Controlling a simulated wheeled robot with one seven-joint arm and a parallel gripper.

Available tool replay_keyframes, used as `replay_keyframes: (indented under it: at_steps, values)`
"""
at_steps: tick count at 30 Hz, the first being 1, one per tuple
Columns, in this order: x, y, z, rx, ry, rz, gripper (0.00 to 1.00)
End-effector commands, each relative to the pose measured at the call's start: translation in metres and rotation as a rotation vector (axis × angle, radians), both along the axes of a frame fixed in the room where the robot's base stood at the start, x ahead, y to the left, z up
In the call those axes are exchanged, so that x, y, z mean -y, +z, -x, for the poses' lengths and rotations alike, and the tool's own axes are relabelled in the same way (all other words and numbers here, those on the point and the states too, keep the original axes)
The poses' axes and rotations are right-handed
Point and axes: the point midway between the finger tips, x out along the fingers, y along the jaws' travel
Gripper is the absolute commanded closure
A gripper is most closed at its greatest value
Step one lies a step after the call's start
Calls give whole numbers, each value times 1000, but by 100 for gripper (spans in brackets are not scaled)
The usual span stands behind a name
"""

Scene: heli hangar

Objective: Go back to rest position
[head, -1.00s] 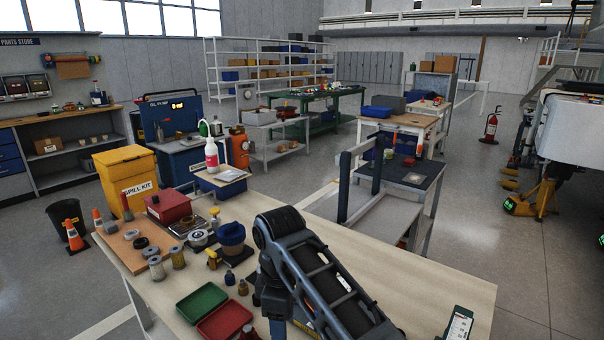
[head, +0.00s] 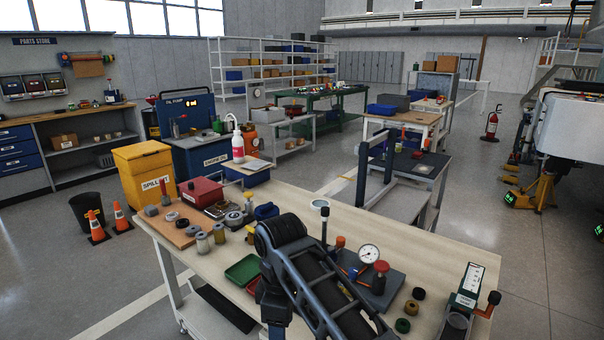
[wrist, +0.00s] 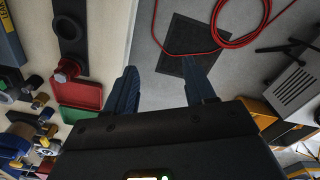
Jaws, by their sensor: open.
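My gripper (wrist: 161,88) is open in the wrist view, its two dark blue fingers apart with nothing between them. It is beside the workbench edge, with floor and a dark mat (wrist: 188,47) seen beyond the fingers. In the head view my folded dark arm stands in front of the wooden workbench (head: 330,222) and hides part of its near side. The gripper itself cannot be made out there.
The bench holds a green tray (head: 243,269), a red box (head: 200,192), a dial gauge (head: 368,254) and several jars. In the wrist view a red tray (wrist: 82,92) lies left of the fingers and a red hose (wrist: 235,42) crosses the floor. Orange cones (head: 97,227) stand at left.

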Motion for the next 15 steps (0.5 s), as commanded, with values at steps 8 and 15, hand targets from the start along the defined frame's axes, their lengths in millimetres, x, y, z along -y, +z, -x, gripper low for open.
replay_keyframes:
  at_steps: [8, 15]
  values:
    - [-3, -30, 15, 27, -42, -56, 46]
    - [-5, -68, 38, 68, -110, -138, 46]
